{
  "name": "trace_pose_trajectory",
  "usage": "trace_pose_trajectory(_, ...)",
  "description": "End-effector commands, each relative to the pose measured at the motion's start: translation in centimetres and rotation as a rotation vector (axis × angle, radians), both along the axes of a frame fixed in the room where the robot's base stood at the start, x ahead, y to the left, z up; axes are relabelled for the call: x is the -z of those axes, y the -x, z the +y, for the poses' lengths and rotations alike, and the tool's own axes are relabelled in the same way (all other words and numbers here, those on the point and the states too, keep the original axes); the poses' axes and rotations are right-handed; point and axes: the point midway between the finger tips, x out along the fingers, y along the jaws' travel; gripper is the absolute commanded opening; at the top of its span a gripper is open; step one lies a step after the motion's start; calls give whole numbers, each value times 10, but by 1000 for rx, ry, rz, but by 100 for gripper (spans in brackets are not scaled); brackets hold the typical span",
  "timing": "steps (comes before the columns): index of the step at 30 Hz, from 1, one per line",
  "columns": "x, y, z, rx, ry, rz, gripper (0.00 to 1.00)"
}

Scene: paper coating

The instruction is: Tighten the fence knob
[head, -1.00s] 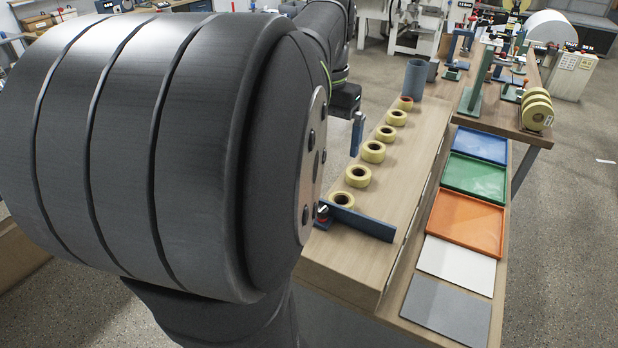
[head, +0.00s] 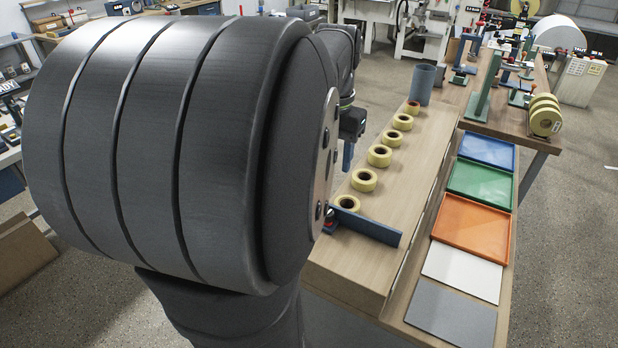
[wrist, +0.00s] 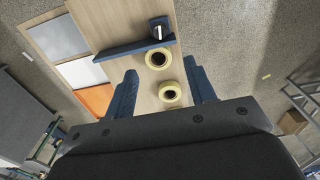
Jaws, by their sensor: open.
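The blue fence (head: 368,228) lies across the near end of the wooden bench, and also shows in the wrist view (wrist: 128,48). Its small dark knob (head: 330,216) sits at the fence's left end, partly beside my large arm link. In the wrist view the knob (wrist: 157,32) is black with a white mark, just past the fence's end. My gripper (wrist: 160,67) is open and empty, its blue fingers apart, pointing toward the knob but short of it. In the head view only part of a finger (head: 347,156) shows under the black wrist.
A row of yellow tape rolls (head: 363,180) stands along the bench, with one roll (wrist: 158,57) between my fingers and the fence in the wrist view. A blue-grey cup (head: 420,83) stands at the far end. Coloured trays (head: 470,228) lie to the right.

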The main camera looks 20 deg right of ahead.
Motion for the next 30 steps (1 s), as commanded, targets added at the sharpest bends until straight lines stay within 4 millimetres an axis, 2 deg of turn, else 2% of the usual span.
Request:
trace_pose_trajectory(12, 93, 1, 1, 0, -3, 4, 50)
trace_pose_trajectory(18, 129, 1, 0, 0, -3, 4, 50)
trace_pose_trajectory(24, 148, 0, 0, 0, -1, 2, 50)
trace_pose_trajectory(30, 151, 0, 0, 0, -1, 1, 50)
